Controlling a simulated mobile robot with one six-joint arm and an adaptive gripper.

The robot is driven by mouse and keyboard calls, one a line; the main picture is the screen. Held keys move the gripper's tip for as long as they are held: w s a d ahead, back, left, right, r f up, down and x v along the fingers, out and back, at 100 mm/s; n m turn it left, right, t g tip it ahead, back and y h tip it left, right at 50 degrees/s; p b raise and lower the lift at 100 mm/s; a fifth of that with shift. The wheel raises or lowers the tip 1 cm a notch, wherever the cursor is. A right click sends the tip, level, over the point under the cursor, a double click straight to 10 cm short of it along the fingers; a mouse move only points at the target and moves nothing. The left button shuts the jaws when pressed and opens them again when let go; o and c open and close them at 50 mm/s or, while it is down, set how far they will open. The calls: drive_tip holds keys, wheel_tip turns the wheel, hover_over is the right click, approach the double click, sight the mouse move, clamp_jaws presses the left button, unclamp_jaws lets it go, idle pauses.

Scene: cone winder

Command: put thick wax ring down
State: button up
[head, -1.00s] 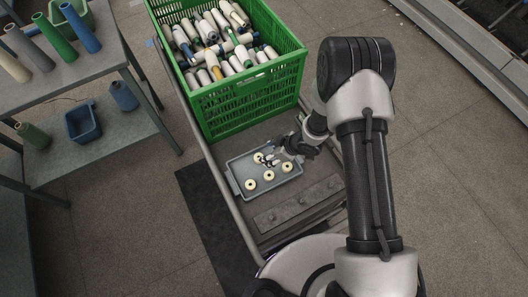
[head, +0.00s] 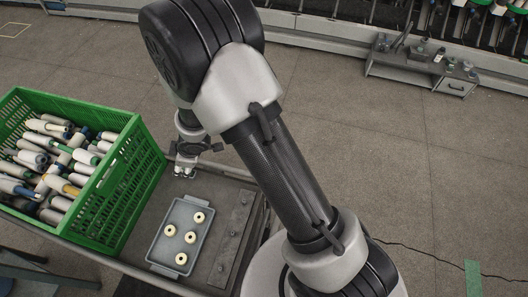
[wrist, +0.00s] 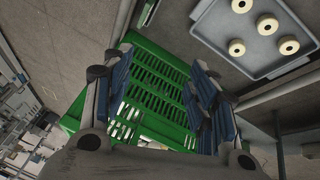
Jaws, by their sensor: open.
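Several cream wax rings lie apart in a shallow grey tray (head: 155,262), among them one at the far end (head: 199,218), one at the left (head: 170,230) and one at the near end (head: 181,259). I cannot tell which ring is the thick one. They also show at the top right of the wrist view, one of them clearly (wrist: 236,47). My gripper (head: 185,173) is beyond the tray's far end, clear of the rings. In the wrist view its fingers (wrist: 150,72) are spread wide with nothing between them.
A green slatted crate (head: 130,195) full of yarn cones stands left of the tray on the same cart and lies behind my fingers in the wrist view. A flat dark bar (head: 233,238) lies right of the tray. A grey bench (head: 420,70) stands farther off.

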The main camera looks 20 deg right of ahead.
drive_tip(key=s+d+r+m+t+h, duration=0.15)
drive_tip(key=d+r+m, duration=0.25)
drive_tip(key=d+r, duration=0.55)
drive_tip(key=s+d+r+m+t+h, duration=0.1)
drive_tip(key=s+d+r+m+h, duration=0.2)
drive_tip(key=d+r, duration=0.7)
drive_tip(key=s+r+m+g, duration=0.1)
drive_tip(key=s+r+m, duration=0.2)
drive_tip(key=s, duration=0.8)
drive_tip(key=s+r+m+g+y, duration=0.1)
drive_tip(key=s+r+m, duration=0.2)
drive_tip(key=s+r, duration=0.4)
drive_tip(key=s, duration=0.3)
drive_tip(key=shift+s+d+r+m, duration=0.15)
drive_tip(key=shift+s+r+m, duration=0.1)
drive_tip(key=shift+s+m, duration=0.1)
drive_tip(key=shift+c, duration=0.6)
